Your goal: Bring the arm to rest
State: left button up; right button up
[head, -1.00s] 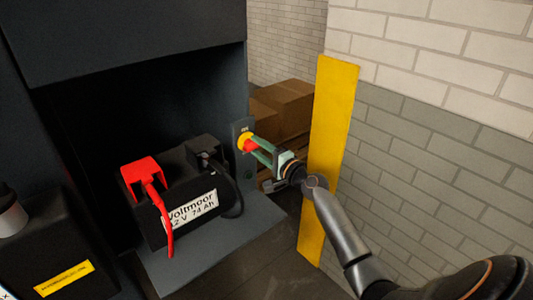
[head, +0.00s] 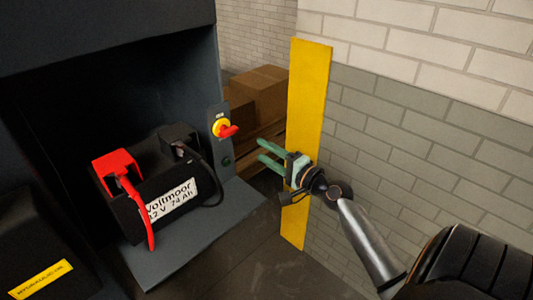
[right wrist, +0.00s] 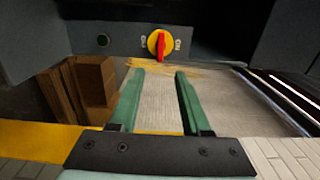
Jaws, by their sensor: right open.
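My right gripper (head: 262,150) is open and empty, with two green fingers apart, in front of the yellow post at the middle of the head view. Its fingers also show in the right wrist view (right wrist: 160,74), pointing towards the switch with nothing between them. The rotary switch (head: 222,128) has a red handle on a yellow disc on a dark panel. It stands clear of the fingertips, and in the right wrist view the switch (right wrist: 160,45) lies beyond them with its handle upright in the picture. My left gripper is not in view.
A black battery (head: 150,205) with a red terminal cover (head: 117,170) and cables sits in the dark bay at left. A yellow post (head: 308,100) and brick wall (head: 430,150) stand close behind my right arm. Cardboard boxes (head: 262,92) lie behind the panel.

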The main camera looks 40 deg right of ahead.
dwell(0.5)
jog(key=s+a+f+n+g, duration=0.3)
jog(key=s+a+f+n, duration=0.15)
jog(key=f, duration=0.45)
jog(key=s+a+f+n+g, duration=0.2)
jog(key=s+a+f+n, duration=0.15)
jog(key=a+f, duration=0.4)
jog(key=s+a+f+n+g+y, duration=0.1)
jog(key=s+a+f+n+g, duration=0.2)
jog(key=s+a+f+n, duration=0.8)
jog(key=shift+s+a+f+g, duration=0.45)
jog(key=shift+s+f, duration=0.25)
jog(key=shift+s, duration=0.5)
